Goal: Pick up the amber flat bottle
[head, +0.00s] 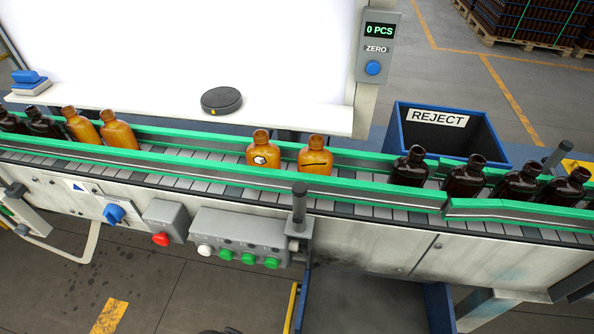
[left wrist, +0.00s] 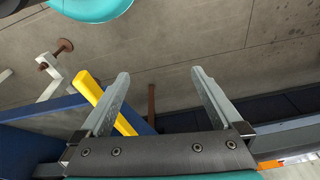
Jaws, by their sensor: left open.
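Two amber bottles stand upright side by side mid-belt in the head view. The left amber bottle (head: 263,152) has a pale patch with dark marks on its front. The right amber bottle (head: 315,158) has a dark line across its shoulder. Two more amber bottles, one outer (head: 76,126) and one inner (head: 118,133), stand at the left of the belt. I cannot tell for sure which one is the flat bottle. My left gripper (left wrist: 160,74) is open and empty in the left wrist view, over grey floor, with no bottle in that view. My right gripper is not in view.
Green-edged rails line the conveyor (head: 205,160). Dark brown bottles stand at its far left and along its right (head: 410,168). A blue reject bin (head: 450,130) is behind. A black puck (head: 221,100) lies on the white ledge. A post (head: 299,205) rises at the front edge.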

